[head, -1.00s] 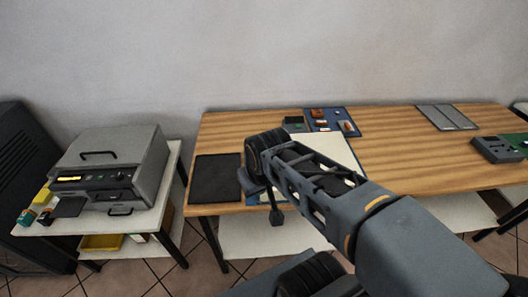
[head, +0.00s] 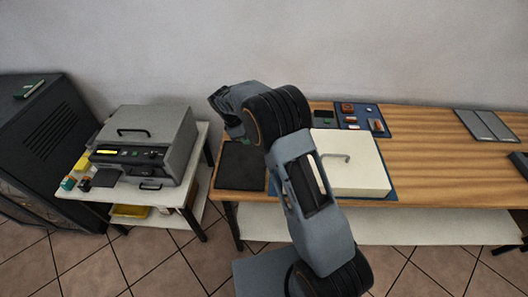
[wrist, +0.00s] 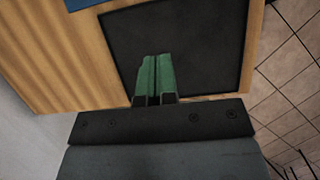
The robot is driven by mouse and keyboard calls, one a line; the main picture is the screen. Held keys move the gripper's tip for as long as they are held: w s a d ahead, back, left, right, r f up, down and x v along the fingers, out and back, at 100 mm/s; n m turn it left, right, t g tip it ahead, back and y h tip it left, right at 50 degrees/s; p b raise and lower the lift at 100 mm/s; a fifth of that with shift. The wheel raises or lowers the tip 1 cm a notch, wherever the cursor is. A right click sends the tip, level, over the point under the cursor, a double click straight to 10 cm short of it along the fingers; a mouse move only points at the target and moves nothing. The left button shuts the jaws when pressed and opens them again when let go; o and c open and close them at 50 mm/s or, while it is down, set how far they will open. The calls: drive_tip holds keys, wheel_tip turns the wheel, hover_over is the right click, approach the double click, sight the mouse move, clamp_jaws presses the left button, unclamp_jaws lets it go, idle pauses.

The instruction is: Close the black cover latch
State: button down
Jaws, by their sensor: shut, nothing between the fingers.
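My gripper (wrist: 155,75) shows in the wrist view with its two green fingers pressed together and nothing between them. It points over the black mat (wrist: 185,45), which also lies at the left end of the wooden table in the head view (head: 240,168). I cannot single out a black cover latch for certain. The white box (head: 360,165) with a grey handle stands on the table to the right of my arm. The grey machine (head: 160,130) on the left stand has a black handle on its lid and another black handle low at its front.
A blue board (head: 372,126) with small brown parts and a dark tray (head: 322,117) lie behind the white box. A grey panel (head: 487,125) lies far right. A dark cabinet (head: 40,150) stands at the far left. The table between box and panel is clear.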

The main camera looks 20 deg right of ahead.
drive_tip(key=p+x, duration=0.1)
drive_tip(key=x, duration=0.8)
drive_tip(key=shift+f+p, duration=0.3)
drive_tip(key=d, duration=0.1)
drive_tip(key=d+p, duration=0.1)
drive_tip(key=shift+s+d+f, duration=0.2)
drive_tip(key=shift+s+d, duration=0.15)
drive_tip(key=shift+s, duration=0.05)
drive_tip(key=shift+s+d+f, duration=0.1)
drive_tip(key=shift+s+d, duration=0.1)
drive_tip(key=shift+d, duration=0.45)
drive_tip(key=shift+d, duration=0.1)
drive_tip(key=shift+s+d, duration=0.15)
drive_tip(key=shift+d, duration=0.3)
drive_tip(key=shift+s+d, duration=0.2)
drive_tip(key=shift+d, duration=0.25)
drive_tip(key=shift+a, duration=0.1)
drive_tip(key=a, duration=0.1)
drive_tip(key=w+a, duration=0.1)
drive_tip(key=a+b, duration=0.1)
drive_tip(key=a, duration=0.1)
drive_tip(key=shift+w, duration=0.3)
drive_tip(key=s+b+v, duration=0.1)
drive_tip(key=v, duration=0.8)
drive_tip(key=shift+w+r, duration=0.4)
drive_tip(key=shift+w, duration=0.1)
